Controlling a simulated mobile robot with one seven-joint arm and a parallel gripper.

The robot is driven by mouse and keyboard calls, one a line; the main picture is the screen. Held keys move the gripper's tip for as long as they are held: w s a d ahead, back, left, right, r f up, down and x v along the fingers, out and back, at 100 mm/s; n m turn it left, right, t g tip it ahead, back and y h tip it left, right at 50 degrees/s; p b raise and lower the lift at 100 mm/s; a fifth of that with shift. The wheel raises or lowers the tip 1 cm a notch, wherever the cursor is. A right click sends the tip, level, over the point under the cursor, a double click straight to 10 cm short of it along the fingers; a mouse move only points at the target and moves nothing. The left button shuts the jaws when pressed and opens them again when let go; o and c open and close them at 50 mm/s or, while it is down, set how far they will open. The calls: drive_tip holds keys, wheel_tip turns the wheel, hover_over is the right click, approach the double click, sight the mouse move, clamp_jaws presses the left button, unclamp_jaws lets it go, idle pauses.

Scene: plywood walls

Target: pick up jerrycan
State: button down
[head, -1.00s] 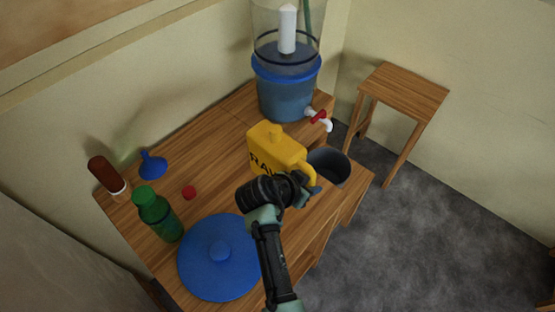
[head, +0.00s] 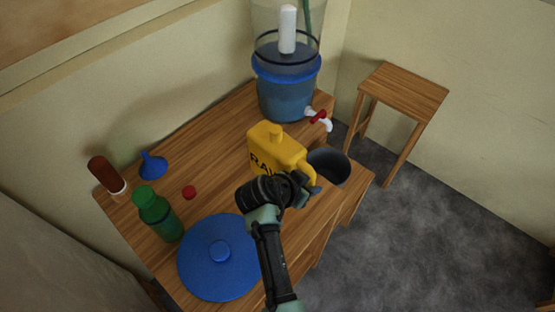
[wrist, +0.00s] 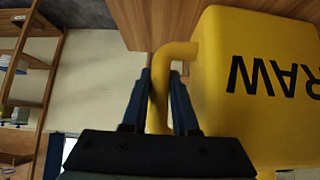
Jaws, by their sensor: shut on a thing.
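The yellow jerrycan (head: 280,150), marked with dark letters, is upright at the middle of the wooden table in the head view. In the wrist view the jerrycan (wrist: 250,75) fills the right side, and its yellow handle (wrist: 160,90) passes between my fingers. My gripper (wrist: 165,85) is shut on that handle. In the head view my gripper (head: 312,188) is at the jerrycan's right side, largely hidden by my wrist. I cannot tell whether the jerrycan's base touches the table.
A dark grey bucket (head: 329,168) stands just right of the jerrycan. A blue water dispenser (head: 287,90) with a red-handled tap (head: 318,117) is behind. A blue lid (head: 215,270), green bottle (head: 156,215), red cap (head: 189,192), blue funnel (head: 152,165) and brown bottle (head: 106,175) are left. A stool (head: 404,92) stands right.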

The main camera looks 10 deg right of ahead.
drive_tip(key=shift+w+r, duration=0.1)
drive_tip(key=shift+r, duration=0.1)
drive_tip(key=shift+r, duration=0.1)
